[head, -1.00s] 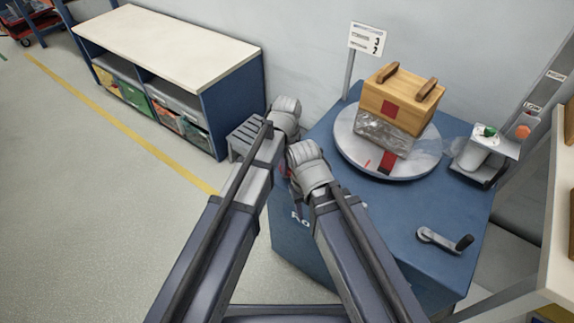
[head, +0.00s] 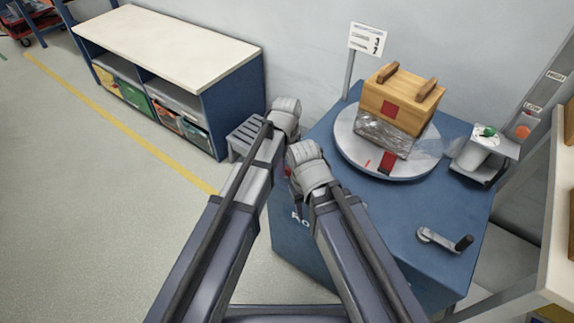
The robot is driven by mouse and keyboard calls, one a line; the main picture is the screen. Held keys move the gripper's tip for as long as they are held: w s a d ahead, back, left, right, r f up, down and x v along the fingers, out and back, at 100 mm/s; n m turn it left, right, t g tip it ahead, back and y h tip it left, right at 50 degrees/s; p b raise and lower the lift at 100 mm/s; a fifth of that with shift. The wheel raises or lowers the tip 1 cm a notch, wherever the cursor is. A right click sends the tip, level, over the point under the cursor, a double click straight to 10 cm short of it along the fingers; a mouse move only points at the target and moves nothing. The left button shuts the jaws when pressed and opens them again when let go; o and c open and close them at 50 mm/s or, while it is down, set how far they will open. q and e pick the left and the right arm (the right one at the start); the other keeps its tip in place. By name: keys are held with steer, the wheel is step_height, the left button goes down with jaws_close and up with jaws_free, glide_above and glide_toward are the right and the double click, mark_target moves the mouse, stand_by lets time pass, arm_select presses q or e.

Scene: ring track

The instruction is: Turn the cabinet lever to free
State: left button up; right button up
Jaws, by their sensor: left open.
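A grey lever with a black handle (head: 445,240) lies on the front right of the blue cabinet's top (head: 400,215). Its handle points right. Part of a label on the cabinet front shows beside my right arm; the rest is hidden. My left gripper (head: 287,178) shows only in a small part between my two arms, at the cabinet's left edge, well left of the lever and apart from it. It is open, with nothing seen in it. My right gripper is hidden behind my right arm.
A round grey turntable (head: 350,150) on the cabinet carries a film-wrapped wooden box (head: 403,100). A film roll (head: 475,153) stands to its right by a labelled post (head: 540,90). A white-topped shelf unit (head: 170,45) stands at left. The cabinet top around the lever is clear.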

mark_target(287, 168)
arm_select(q)
steer(key=shift+r+p, duration=3.75)
steer(key=shift+r, duration=0.15)
steer(key=shift+a, duration=0.1)
steer(key=shift+s+a+n, duration=0.2)
steer(key=shift+a+n, duration=0.1)
steer(key=shift+n, duration=0.1)
steer(key=s+a+n, duration=0.5)
steer(key=a+n, duration=0.3)
steer(key=n, duration=0.4)
steer(key=s+a+n, duration=0.5)
steer(key=a+n, duration=0.3)
steer(key=n, duration=0.5)
steer(key=s+d+m+y, duration=0.1)
steer(key=s+d+m, duration=0.4)
steer(key=d, duration=0.6)
step_height(287, 168, up, 13)
steer(key=p, duration=1.3)
steer(key=shift+s+a+n, duration=0.15)
steer(key=shift+s+n, duration=0.1)
steer(key=shift+n, duration=0.15)
